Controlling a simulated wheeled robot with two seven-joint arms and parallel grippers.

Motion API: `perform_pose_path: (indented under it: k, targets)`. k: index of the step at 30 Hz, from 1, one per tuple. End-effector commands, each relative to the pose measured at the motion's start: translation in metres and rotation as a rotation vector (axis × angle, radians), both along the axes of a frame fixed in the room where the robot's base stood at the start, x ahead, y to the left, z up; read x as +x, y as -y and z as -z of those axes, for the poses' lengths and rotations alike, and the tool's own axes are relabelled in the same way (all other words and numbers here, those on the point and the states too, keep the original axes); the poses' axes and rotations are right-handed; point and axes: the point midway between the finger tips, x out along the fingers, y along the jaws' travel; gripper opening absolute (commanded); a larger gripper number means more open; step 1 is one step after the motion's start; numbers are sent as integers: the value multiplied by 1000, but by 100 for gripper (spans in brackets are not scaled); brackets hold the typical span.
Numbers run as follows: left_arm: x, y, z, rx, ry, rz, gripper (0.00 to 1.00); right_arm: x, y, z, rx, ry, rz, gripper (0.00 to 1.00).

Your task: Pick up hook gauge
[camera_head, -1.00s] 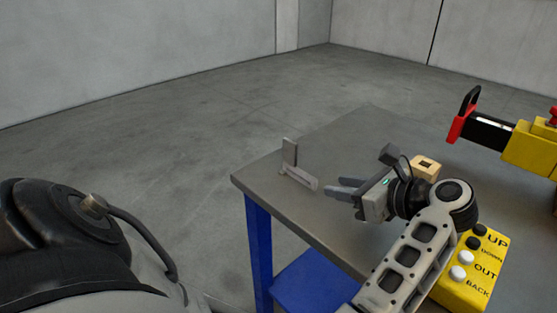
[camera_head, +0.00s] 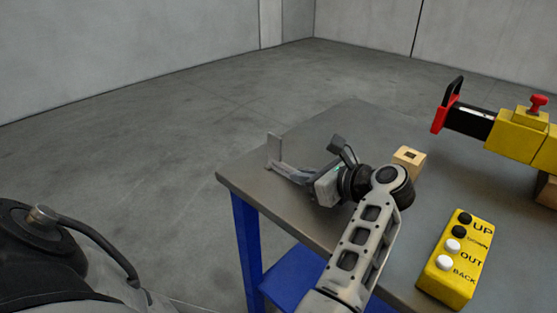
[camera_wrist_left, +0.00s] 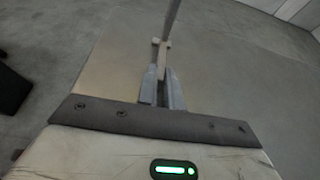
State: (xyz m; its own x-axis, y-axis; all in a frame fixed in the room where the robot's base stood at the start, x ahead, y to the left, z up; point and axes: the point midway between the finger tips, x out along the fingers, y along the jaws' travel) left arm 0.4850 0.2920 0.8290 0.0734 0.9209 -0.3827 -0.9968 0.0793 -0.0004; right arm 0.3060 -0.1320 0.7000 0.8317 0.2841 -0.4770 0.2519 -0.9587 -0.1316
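The hook gauge (camera_head: 274,151), a thin grey metal piece with an upright plate and a low bar, stands at the table's far left corner. My left gripper (camera_head: 292,173) is at its low bar, with the fingers reaching left along it. In the left wrist view the gauge's bar (camera_wrist_left: 162,62) runs between the two fingertips (camera_wrist_left: 162,88), and its upright rises beyond them. The fingers look slightly apart, with a narrow dark gap beside the bar; I cannot see a firm grip. The fingers hide part of the bar. My right gripper is not in view.
The grey table (camera_head: 330,125) has its left edge close to the gauge. A wooden block with a square hole (camera_head: 409,159) sits right of my wrist. A yellow button box (camera_head: 455,262) is near the front right. A yellow and black device with a red-ended handle (camera_head: 500,132) stands at the right.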

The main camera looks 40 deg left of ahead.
Motion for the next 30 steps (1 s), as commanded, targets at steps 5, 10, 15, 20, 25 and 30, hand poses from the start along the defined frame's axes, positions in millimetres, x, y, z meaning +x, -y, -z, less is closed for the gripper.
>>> perform_pose_path:
  k: [5, 10, 15, 20, 25, 30]
  targets:
    - [0, 0, 0, 0, 0, 0, 0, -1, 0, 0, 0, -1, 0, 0]
    - [0, 0, -1, 0, 1, -1, 0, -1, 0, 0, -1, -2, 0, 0]
    - [0, 0, -20, 1, 4, -2, 0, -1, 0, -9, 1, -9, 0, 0]
    - [0, 0, -55, 1, 5, -2, 0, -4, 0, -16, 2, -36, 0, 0]
    - [0, 0, -85, 1, 2, -2, 0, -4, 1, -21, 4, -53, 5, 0]
    - [0, 0, -100, 1, 1, -1, 0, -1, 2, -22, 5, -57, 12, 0]
